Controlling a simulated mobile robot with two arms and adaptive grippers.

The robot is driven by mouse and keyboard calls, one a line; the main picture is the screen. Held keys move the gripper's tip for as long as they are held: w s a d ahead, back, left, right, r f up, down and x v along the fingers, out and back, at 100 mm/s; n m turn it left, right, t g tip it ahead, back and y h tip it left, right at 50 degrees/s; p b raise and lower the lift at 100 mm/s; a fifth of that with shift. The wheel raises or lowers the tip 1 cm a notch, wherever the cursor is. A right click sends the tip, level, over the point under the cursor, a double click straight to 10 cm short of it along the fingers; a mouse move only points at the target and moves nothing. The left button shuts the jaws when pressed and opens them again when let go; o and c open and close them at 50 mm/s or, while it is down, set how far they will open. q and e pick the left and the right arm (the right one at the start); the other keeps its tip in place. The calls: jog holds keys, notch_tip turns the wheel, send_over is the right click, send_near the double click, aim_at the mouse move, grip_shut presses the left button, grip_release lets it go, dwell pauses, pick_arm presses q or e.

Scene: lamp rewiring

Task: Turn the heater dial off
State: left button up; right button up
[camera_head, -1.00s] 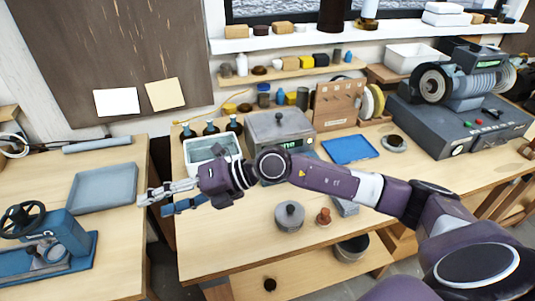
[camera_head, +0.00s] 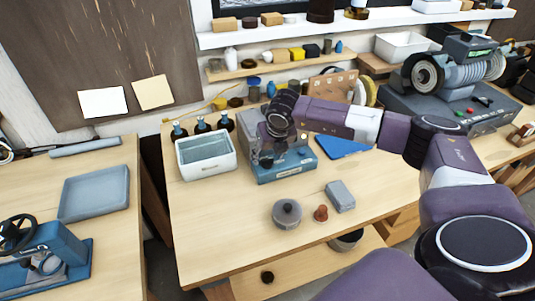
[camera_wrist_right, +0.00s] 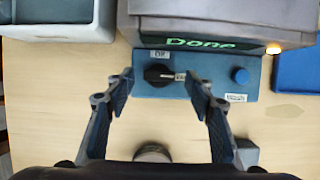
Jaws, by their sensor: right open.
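The heater (camera_head: 290,172) is a grey box on a blue base, behind my right gripper in the head view. In the right wrist view, its blue front panel (camera_wrist_right: 205,85) carries the black dial (camera_wrist_right: 158,74), with a pale pointer mark toward the right. A small label above the dial appears to read "Off"; another label at its right is partly hidden by a finger. The green display (camera_wrist_right: 213,43) reads "Done". My right gripper (camera_wrist_right: 159,88) is open, its fingers on either side of the dial; I cannot tell if they touch it. My left gripper is not in view.
A white tub (camera_head: 207,165) stands left of the heater, with dark bottles behind. A blue tray (camera_head: 342,148) lies to the right. A lidded grey pot (camera_head: 287,213), brown knob-shaped piece (camera_head: 321,213) and grey block (camera_head: 340,195) stand in front. The front left of the table is clear.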

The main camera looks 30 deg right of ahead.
jog(key=shift+x, duration=0.8)
